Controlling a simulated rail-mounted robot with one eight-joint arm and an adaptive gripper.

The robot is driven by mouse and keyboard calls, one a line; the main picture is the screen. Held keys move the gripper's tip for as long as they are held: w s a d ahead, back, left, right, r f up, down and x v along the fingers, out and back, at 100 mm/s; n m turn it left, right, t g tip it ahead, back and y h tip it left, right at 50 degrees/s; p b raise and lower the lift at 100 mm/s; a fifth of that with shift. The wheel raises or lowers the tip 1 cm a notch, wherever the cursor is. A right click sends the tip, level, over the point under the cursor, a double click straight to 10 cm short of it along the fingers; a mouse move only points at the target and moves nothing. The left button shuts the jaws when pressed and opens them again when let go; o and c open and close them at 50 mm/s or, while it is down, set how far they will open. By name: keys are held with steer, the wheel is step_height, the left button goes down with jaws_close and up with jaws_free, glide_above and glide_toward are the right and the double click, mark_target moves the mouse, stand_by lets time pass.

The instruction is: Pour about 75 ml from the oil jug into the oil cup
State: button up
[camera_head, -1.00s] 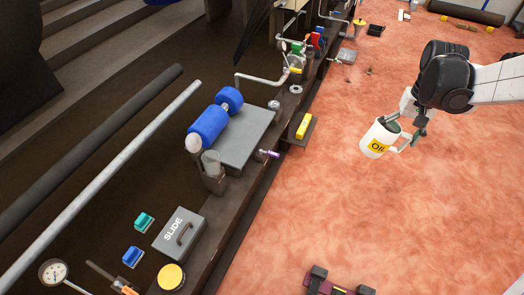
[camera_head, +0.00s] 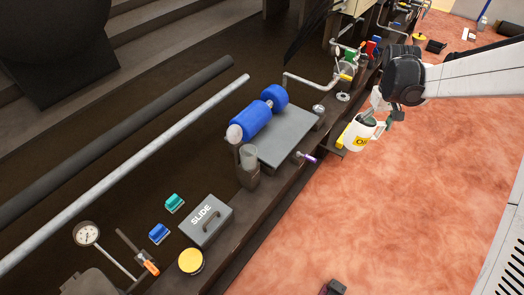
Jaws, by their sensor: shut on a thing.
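The oil jug (camera_head: 357,138) is white with a yellow "Oil" label. My gripper (camera_head: 383,124) is shut on it on its handle side and holds it roughly upright, just right of the bench edge in the picture. The jug partly covers a yellow block on a bracket. A clear cup (camera_head: 248,154) stands in a dark holder on the bench, left of and nearer than the jug, and looks like the oil cup. No writing shows on it, and its contents cannot be made out. The jug and this cup are well apart.
A blue roller (camera_head: 249,123) and grey plate (camera_head: 278,136) lie beside the cup. A purple-tipped part (camera_head: 306,157) sticks out from the bench edge. A grey SLIDE box (camera_head: 208,220) and yellow-lidded round part (camera_head: 191,261) are nearer.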

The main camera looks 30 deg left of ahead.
steer(key=s+a+f+n, duration=0.1)
steer(key=a+f+n, duration=0.2)
steer(key=a, duration=0.8)
steer(key=s+a+f+n+t+b, duration=0.1)
steer(key=a+f+n, duration=0.2)
steer(key=a, duration=0.9)
steer(key=s+a+f+n, duration=0.1)
steer(key=a+f+n, duration=0.2)
steer(key=a, duration=0.8)
step_height(320, 180, down, 3)
steer(key=shift+s+a+r+n+t, duration=0.15)
steer(key=shift+s+a+n+t, duration=0.15)
steer(key=shift+s, duration=0.1)
steer(key=shift+s, duration=0.1)
steer(key=s+r+t+b, duration=0.2)
steer(key=s+r+t, duration=0.4)
steer(key=t, duration=0.5)
steer(key=shift+s+a+r+h, duration=0.25)
steer(key=shift+s+h, duration=0.15)
steer(key=shift+s, duration=1)
steer(key=shift+s+r+t, duration=0.25)
steer(key=shift+r+t, duration=0.05)
steer(key=shift+t, duration=0.1)
steer(key=shift+c, duration=0.2)
steer(key=shift+s+r+t+b, duration=0.35)
steer(key=shift+t+b, duration=0.1)
steer(key=shift+t, duration=0.15)
